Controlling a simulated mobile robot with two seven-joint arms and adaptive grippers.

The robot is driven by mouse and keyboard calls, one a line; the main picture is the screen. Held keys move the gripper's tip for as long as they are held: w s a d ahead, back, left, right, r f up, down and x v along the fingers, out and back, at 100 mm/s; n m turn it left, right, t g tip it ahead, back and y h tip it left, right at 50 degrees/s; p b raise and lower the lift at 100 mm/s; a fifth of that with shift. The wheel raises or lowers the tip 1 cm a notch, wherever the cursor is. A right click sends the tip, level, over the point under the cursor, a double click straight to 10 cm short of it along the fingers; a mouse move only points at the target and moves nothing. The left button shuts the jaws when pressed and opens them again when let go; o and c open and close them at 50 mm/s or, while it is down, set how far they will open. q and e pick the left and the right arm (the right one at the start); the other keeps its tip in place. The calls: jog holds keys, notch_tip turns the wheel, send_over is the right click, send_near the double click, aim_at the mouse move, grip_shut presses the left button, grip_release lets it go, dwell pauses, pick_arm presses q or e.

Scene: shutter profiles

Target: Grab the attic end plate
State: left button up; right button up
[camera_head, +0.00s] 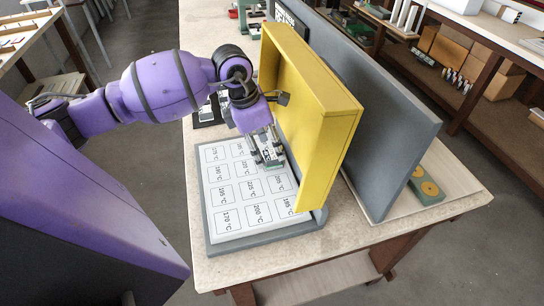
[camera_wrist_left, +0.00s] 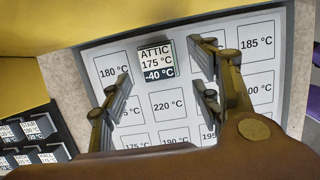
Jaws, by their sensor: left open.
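The attic end plate (camera_wrist_left: 157,72) is a small dark block with a white label reading ATTIC 175 °C -40 °C. In the left wrist view it is on the white board (camera_wrist_left: 135,140) printed with temperature squares, in the row between 180 °C and 185 °C. My left gripper (camera_head: 268,158) is open above the board (camera_head: 228,222) in the head view. In the wrist view its fingers stand apart on either side of the plate's line, with no contact visible. In the head view the fingers largely hide the plate. My right gripper is not in view.
A yellow open-sided box (camera_head: 332,125) stands along the board's right side, close to my left gripper. A tall grey panel (camera_head: 385,125) stands behind it. A dark tray of small labelled blocks (camera_wrist_left: 60,125) lies beside the board. A green block with yellow discs (camera_head: 427,184) is farther right.

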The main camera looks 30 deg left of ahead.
aim_at(271, 154)
pick_arm(q)
jog(key=shift+x, duration=1.9)
jog(key=shift+w+r, duration=0.1)
jog(key=shift+w, duration=0.15)
jog(key=c, duration=1.3)
